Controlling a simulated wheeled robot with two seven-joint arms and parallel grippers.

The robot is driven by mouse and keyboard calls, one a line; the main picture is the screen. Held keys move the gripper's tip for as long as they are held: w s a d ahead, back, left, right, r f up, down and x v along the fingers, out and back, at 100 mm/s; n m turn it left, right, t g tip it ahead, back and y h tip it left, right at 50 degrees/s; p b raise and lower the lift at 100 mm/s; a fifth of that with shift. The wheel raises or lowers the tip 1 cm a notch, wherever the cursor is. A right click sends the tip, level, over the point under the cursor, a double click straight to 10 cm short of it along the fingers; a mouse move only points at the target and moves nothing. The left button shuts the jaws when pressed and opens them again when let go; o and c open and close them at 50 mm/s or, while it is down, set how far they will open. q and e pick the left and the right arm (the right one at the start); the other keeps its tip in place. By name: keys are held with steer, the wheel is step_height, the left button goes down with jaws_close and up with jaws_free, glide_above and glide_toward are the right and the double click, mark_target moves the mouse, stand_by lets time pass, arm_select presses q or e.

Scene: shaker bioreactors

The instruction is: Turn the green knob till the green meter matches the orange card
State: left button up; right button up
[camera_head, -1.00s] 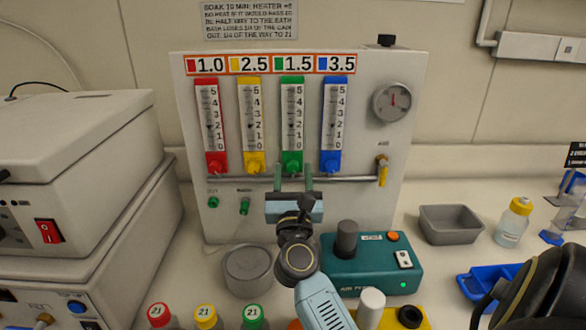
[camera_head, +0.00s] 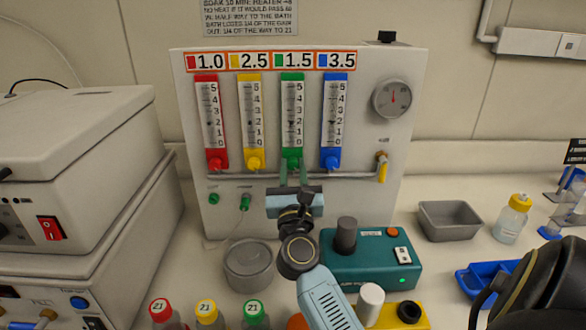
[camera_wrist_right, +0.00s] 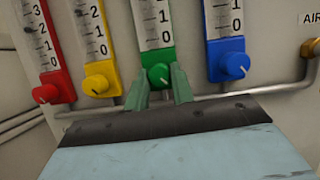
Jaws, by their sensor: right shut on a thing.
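The green knob (camera_head: 293,163) is at the foot of the green meter (camera_head: 292,115), third of the row on the white panel. My right gripper (camera_head: 293,170) has its two green fingers on either side of the knob and is shut on it; the wrist view also shows the knob (camera_wrist_right: 159,75) between the fingertips. The orange-edged card (camera_head: 271,63) above the meters reads 1.0 red, 2.5 yellow, 1.5 green and 3.5 blue. A dark mark in the green meter seems near 2, but is too small to read exactly. My left gripper is not in view.
The yellow knob (camera_wrist_right: 96,84) and blue knob (camera_wrist_right: 234,66) stand close on either side of the green one. A metal pipe (camera_head: 345,178) runs below. A teal pump box (camera_head: 375,275) and a grey round container (camera_head: 248,265) stand on the bench below.

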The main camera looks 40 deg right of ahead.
steer(key=n+y+p, duration=0.1)
steer(key=n+p, duration=0.1)
steer(key=n, duration=0.1)
steer(key=n+t+y+p, duration=0.1)
steer(key=n+p, duration=0.1)
steer(key=n, duration=0.1)
steer(key=shift+s+d+r+t+y, duration=0.15)
steer(key=shift+t+y, duration=0.15)
steer(key=shift+n+y+p, duration=0.8)
steer(key=shift+n+p, duration=0.65)
steer(key=shift+n, duration=0.25)
steer(key=o, duration=1)
steer(key=b+v, duration=0.4)
steer(key=v, duration=0.9)
steer(key=shift+s+f, duration=0.2)
steer(key=shift+f, duration=0.05)
